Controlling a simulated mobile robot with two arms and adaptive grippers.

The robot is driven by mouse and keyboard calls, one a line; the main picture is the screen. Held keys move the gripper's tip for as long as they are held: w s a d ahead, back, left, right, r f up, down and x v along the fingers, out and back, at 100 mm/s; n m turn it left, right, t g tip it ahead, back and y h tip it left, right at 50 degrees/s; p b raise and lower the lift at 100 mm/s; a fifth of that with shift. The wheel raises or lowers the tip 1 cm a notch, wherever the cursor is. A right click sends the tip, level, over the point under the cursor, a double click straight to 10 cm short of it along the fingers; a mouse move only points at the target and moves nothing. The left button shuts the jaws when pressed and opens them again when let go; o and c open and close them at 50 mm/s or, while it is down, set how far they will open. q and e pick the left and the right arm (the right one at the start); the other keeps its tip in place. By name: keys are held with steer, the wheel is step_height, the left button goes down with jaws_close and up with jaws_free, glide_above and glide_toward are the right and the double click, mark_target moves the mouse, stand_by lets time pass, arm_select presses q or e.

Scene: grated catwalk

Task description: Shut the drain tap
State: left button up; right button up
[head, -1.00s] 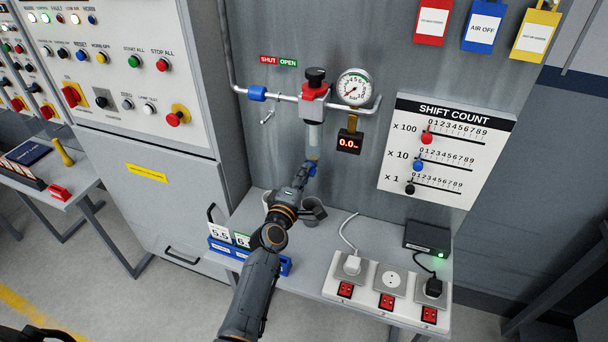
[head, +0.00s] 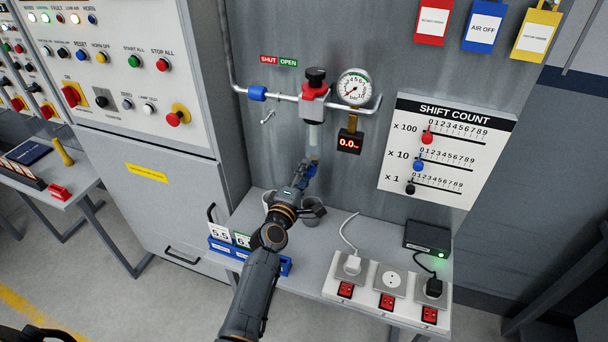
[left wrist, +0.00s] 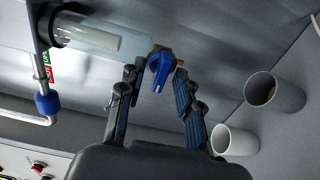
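The drain tap is a small blue lever (left wrist: 161,70) on a brass fitting at the end of the clear filter bowl (left wrist: 95,36), best seen in the left wrist view. The lever lies roughly across the bowl's length. In the head view the bowl (head: 314,134) hangs under the red-and-black regulator (head: 315,90), and my gripper mostly hides the tap. My left gripper (head: 311,165) is at the tap. In the left wrist view its fingers (left wrist: 158,80) are apart, one on each side of the lever; I cannot tell whether either touches it. My right gripper is not in view.
Two cups, one white (left wrist: 234,140) and one grey (left wrist: 274,92), stand close beside the left gripper. A pipe with a blue valve (head: 257,93), a gauge (head: 355,87) and a red display (head: 349,142) are close above. A socket strip (head: 388,290) lies on the bench.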

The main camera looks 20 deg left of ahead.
arm_select(q)
steer(key=s, duration=1.2)
steer(key=shift+a, duration=0.2)
